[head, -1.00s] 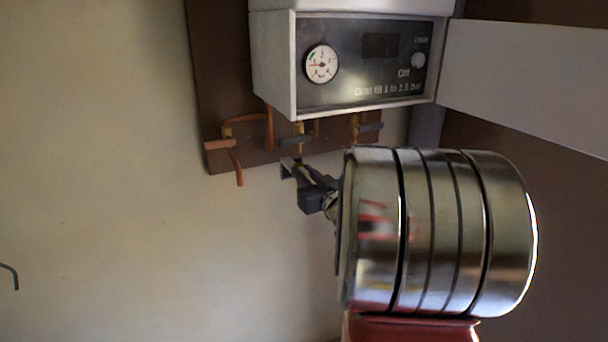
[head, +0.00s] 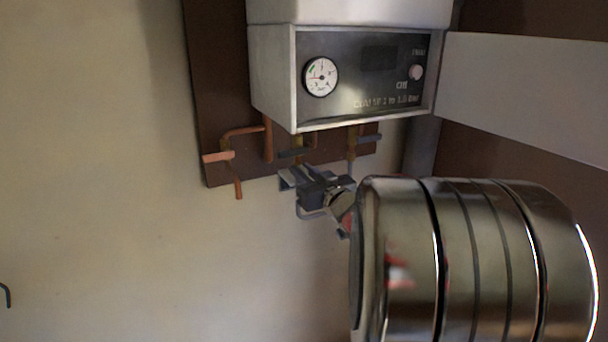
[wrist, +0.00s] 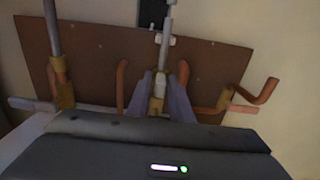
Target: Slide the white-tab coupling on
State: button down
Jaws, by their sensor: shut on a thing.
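My gripper (head: 290,178) is just below the middle copper pipe under the boiler in the head view. In the wrist view its two grey-purple fingers (wrist: 159,92) are shut around a pale grey cylindrical piece, which I take for the coupling (wrist: 159,84). A small white tab (wrist: 165,40) shows beyond it, beside a grey tube (wrist: 168,20) running to the top edge. The fingers hide part of the coupling. I cannot tell whether it touches or sits on the middle pipe end.
The boiler (head: 272,70) with its gauge (head: 320,77) overhangs the brown board (head: 215,100).

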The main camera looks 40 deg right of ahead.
jog(key=c, duration=2)
grip_release()
jog(key=shift+r, duration=0.3)
jog(key=shift+o, duration=1)
jog(key=shift+f, duration=0.1)
jog(key=v, duration=1.3)
jog(key=shift+s, duration=0.35)
